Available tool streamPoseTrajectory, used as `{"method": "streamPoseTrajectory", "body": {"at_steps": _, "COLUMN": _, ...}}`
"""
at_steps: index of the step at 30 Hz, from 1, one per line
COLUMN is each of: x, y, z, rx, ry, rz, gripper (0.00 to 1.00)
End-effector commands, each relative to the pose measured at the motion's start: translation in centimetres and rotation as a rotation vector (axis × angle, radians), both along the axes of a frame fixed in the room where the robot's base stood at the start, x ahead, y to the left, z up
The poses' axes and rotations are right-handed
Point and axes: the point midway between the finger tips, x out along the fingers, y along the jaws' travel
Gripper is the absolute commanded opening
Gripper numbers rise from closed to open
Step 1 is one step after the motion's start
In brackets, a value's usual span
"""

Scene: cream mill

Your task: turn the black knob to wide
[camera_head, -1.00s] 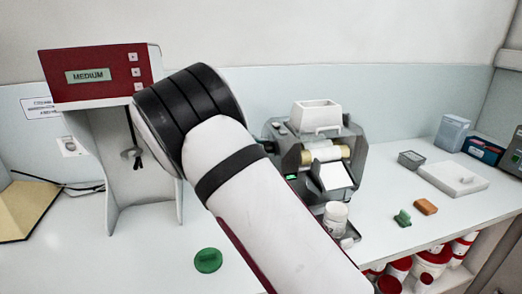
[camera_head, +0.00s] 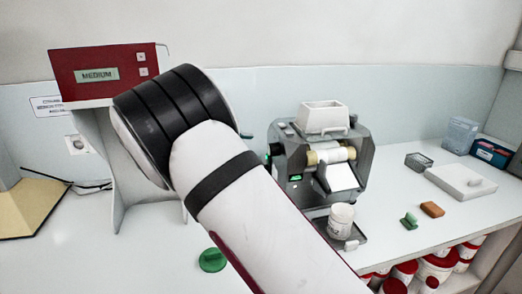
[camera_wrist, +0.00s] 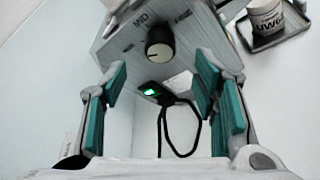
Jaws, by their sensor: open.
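The black knob (camera_wrist: 160,46), with a pale cap, sits on the grey side panel of the mill (camera_wrist: 112,45) in the wrist view. The words MID and FINE are printed beside it; I see no WIDE label. I cannot tell exactly where the knob points. My gripper (camera_wrist: 163,78) is open and empty, its teal pads on either side of the view, with the knob ahead between them and apart from both.
A green light (camera_wrist: 149,92) and a looping black cable (camera_wrist: 190,145) lie below the knob. A white cup (camera_head: 341,219) stands on a tray at the mill's front. A red display unit reading MEDIUM (camera_head: 97,75) stands left. A green disc (camera_head: 212,260) lies on the bench.

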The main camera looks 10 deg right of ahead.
Motion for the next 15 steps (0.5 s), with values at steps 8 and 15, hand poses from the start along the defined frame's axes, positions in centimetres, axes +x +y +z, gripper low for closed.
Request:
{"method": "streamPoseTrajectory", "body": {"at_steps": 8, "x": -1.1, "y": 4.0, "z": 1.2, "rx": 0.0, "ry": 0.0, "rz": 0.001, "gripper": 0.54}}
{"method": "streamPoseTrajectory", "body": {"at_steps": 15, "x": -1.3, "y": 4.8, "z": 1.4, "rx": 0.0, "ry": 0.001, "rz": -0.001, "gripper": 0.54}}
